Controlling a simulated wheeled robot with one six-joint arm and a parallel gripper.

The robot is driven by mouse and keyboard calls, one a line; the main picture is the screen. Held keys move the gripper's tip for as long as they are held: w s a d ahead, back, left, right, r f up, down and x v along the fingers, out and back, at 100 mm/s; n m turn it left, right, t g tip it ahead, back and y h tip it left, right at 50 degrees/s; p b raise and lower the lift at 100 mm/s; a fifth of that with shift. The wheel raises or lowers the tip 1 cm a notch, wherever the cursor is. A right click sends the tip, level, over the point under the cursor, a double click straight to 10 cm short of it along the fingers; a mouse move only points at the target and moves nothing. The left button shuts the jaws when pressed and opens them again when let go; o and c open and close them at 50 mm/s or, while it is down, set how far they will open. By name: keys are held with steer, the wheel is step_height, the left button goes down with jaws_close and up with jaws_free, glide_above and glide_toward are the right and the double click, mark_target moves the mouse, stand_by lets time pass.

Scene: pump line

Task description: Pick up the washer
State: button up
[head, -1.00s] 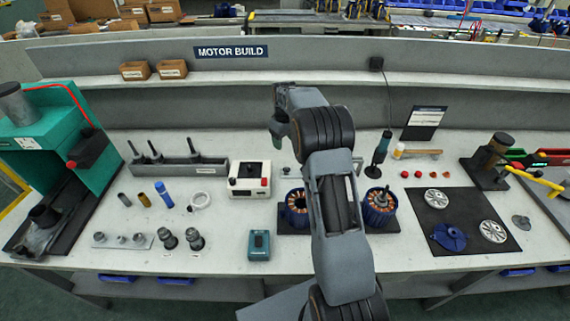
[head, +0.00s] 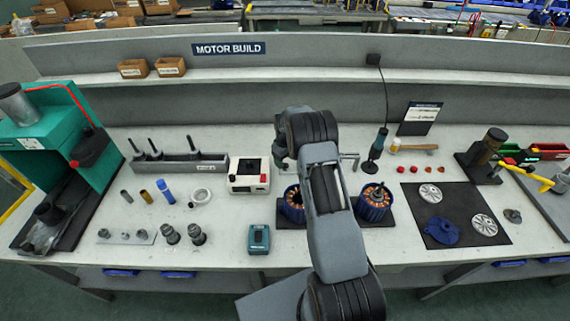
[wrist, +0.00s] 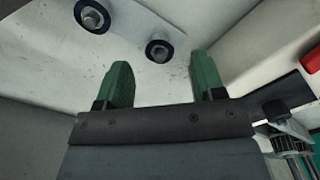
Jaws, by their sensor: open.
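My gripper (wrist: 162,78) shows in the wrist view with its two green fingers apart and nothing between them. In the head view its end is mostly hidden behind my own arm, near the middle of the bench. I cannot pick out a washer with certainty. In the wrist view, two dark round rings with metal centres (wrist: 92,16) (wrist: 158,49) lie beyond the fingertips, apart from them. A white ring-like item (head: 201,196) lies on the bench left of the white box.
A white box with a red button (head: 248,177) stands left of my arm. Wound stators (head: 374,203) flank the arm on a dark base. A metal plate with small fittings (head: 127,237) is at front left. A black mat (head: 453,200) with discs lies right. The bench between is partly clear.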

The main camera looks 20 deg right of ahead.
steer(key=shift+f, duration=0.85)
steer(key=shift+f+b, duration=0.3)
steer(key=shift+b, duration=0.05)
steer(key=shift+c, duration=0.3)
steer(key=c, duration=0.8)
